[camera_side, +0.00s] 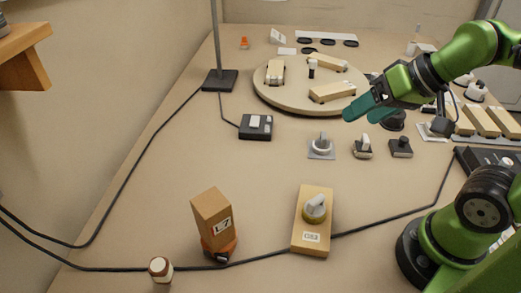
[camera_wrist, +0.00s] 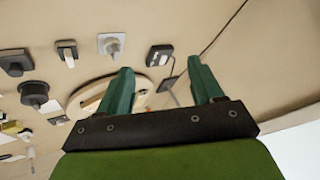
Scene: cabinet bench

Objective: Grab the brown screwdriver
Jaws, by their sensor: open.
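I cannot make out a brown screwdriver in either view. My gripper (camera_side: 361,114) has teal fingers and hangs above the bench, near the front right rim of a round wooden turntable (camera_side: 275,96) in the side view. In the wrist view its two fingers (camera_wrist: 160,68) stand wide apart with nothing between them. Several pale wooden pieces with dark ends, one of them at the front (camera_side: 333,92), lie on the turntable. In the wrist view the fingers hide part of the turntable.
A box marked L7 (camera_side: 212,215), a wooden block with a grey knob (camera_side: 312,225) and a small brown-and-white bottle (camera_side: 160,269) stand at the front. A black box (camera_side: 255,127) and several small switches (camera_side: 363,147) lie mid-bench. Black cables cross the bench. A pole stands on a black base (camera_side: 220,80).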

